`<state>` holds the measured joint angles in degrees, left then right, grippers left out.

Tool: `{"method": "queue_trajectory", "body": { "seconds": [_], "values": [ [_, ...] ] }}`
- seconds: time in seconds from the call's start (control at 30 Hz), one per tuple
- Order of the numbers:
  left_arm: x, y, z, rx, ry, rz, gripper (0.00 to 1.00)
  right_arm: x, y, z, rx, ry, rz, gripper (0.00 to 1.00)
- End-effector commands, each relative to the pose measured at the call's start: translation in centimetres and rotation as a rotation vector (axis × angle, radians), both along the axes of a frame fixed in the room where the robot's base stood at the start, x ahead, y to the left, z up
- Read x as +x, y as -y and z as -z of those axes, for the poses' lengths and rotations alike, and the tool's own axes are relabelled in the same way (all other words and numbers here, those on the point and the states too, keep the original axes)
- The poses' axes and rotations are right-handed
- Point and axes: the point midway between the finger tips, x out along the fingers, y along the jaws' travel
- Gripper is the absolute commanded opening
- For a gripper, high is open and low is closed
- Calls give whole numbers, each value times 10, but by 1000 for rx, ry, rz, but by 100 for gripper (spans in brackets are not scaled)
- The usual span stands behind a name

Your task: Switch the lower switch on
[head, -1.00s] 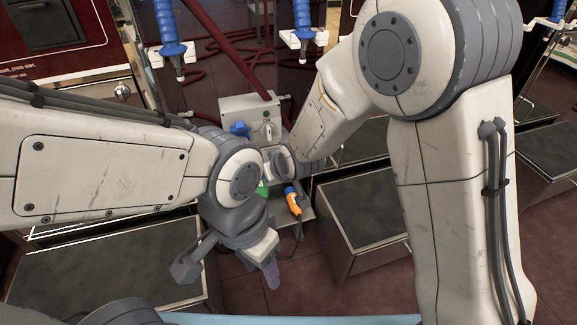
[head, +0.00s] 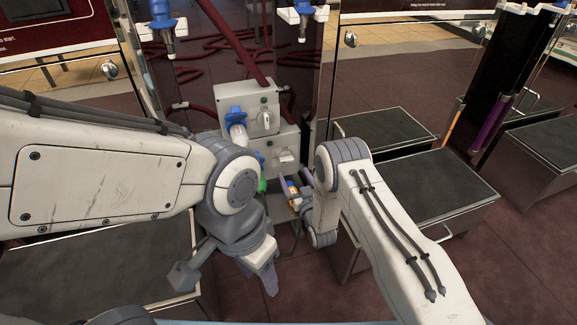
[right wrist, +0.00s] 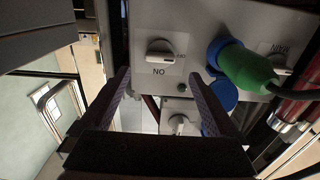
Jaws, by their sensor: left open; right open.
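The lower switch, a white knob (head: 286,156), is on the lower grey box (head: 272,149). My left gripper (head: 230,274) is open and empty, low in front of the boxes.
The upper grey box (head: 246,100) bears another white knob (head: 265,120) standing vertical, and a blue socket with a white plug (head: 238,133). A green plug (right wrist: 250,70) sits in a blue socket on the lower box.

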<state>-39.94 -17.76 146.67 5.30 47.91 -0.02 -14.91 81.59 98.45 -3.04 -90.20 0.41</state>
Motion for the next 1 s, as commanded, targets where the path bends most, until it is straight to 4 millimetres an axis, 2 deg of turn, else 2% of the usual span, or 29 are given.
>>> {"method": "queue_trajectory", "body": {
  "seconds": [0.03,0.1,0.4,0.53,0.8,0.87,1.0],
  "values": [
    [0,0,11,0,0,0,50,10,-4,4,2,5,-1,95],
    [0,0,18,0,0,0,50,23,-8,4,2,6,0,95],
    [0,0,40,0,0,0,50,65,-22,3,-1,1,-1,95],
    [0,0,42,0,0,0,50,71,-24,1,0,-1,-1,95],
    [0,0,41,0,0,0,50,72,-24,0,-1,-2,-1,95],
    [0,0,41,0,0,0,50,72,-24,0,-1,-2,-1,72],
    [0,0,41,0,0,0,50,72,-24,0,-1,-3,-1,18]
  ]
}}
